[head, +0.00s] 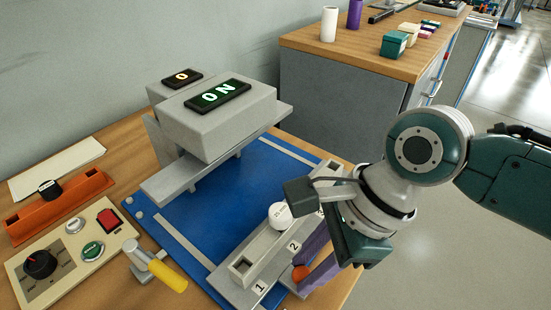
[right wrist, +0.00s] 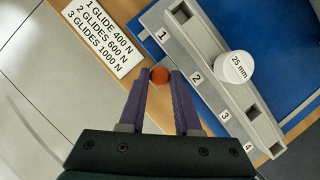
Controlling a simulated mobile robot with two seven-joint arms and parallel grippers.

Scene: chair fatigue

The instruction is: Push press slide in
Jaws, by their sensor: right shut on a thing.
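The press (head: 215,125) is a grey block with a lit ON display, raised over a blue bed (head: 190,210). The slide (head: 258,250) is a long grey bar with numbered square sockets along the bed's right edge, clear of the press head. A white round piece marked 25 mm (head: 280,213) sits on it, also in the right wrist view (right wrist: 236,66). My right gripper (head: 302,281) has its purple fingers shut on an orange ball knob (right wrist: 160,76) beside the slide's outer side, near label 2. The knob's joint to the slide is hidden. My left gripper is not in view.
A control panel (head: 60,262) with a dial and buttons, an orange block (head: 60,208) and a yellow-handled lever (head: 165,273) are on the left. A label card (right wrist: 103,38) lists glides and forces. A cabinet (head: 340,95) stands behind. Open floor lies right.

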